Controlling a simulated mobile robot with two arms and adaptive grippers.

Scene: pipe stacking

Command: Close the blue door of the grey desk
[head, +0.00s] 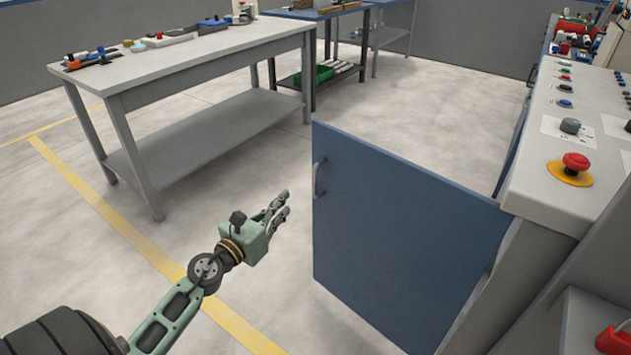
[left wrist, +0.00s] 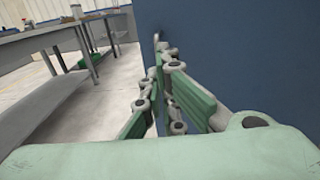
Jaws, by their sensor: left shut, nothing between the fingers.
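The blue door (head: 400,235) of the grey desk (head: 555,190) stands wide open in the head view, swung out to the left from the desk. Its grey handle (head: 318,178) is near the door's free left edge. My left gripper (head: 283,205) is shut and empty, just left of that free edge, a little below the handle's height. In the left wrist view the blue door (left wrist: 235,60) fills the right side, close beside the fingers (left wrist: 165,95). I cannot tell whether the fingers touch it. My right gripper is not in view.
A grey table (head: 215,55) with tools on top stands at the back left. A further workbench (head: 320,80) holds a green bin (head: 315,75). A red emergency button (head: 574,165) sits on the desk top. The floor between table and door is clear, with yellow lines (head: 110,220).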

